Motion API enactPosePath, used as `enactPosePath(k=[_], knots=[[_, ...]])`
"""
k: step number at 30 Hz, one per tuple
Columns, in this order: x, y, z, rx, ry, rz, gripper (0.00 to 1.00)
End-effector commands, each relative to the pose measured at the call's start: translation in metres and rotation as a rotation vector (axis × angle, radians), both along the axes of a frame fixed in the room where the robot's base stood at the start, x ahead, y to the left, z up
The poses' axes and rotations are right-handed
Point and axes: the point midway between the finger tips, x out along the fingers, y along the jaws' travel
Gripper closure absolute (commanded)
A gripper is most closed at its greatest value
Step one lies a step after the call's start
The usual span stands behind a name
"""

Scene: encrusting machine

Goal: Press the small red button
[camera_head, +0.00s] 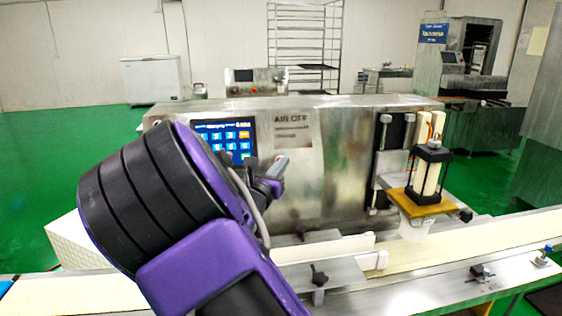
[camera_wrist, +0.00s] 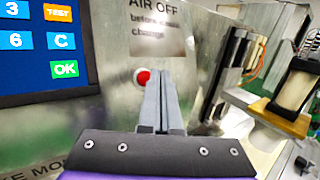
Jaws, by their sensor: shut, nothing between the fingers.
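The small red button (camera_wrist: 143,77) is on the metal front panel of the machine, below the "AIR OFF" label. In the wrist view it shows just left of my gripper's fingertips (camera_wrist: 159,75), which partly overlap it in the picture. Whether they touch it I cannot tell. My gripper's fingers are shut together with nothing between them and point toward the panel. In the head view my gripper (camera_head: 283,163) is in front of the panel, right of the blue touchscreen (camera_head: 228,136), and the button is not visible there.
The touchscreen keypad (camera_wrist: 40,45) is left of the button in the wrist view. To the right stands a vertical metal slide with a black-framed unit (camera_head: 430,172) above the conveyor belt (camera_head: 440,250). A ledge with black knobs (camera_head: 319,275) runs along the machine's lower front.

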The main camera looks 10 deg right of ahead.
Motion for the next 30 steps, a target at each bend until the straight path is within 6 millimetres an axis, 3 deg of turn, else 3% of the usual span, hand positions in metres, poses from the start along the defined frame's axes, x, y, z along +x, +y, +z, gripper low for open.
enactPosePath(k=[15,30], knots=[[-0.041,0.001,0.023,0.001,0.000,0.001,1.00],[-0.044,0.000,0.022,0.001,0.000,0.001,1.00]])
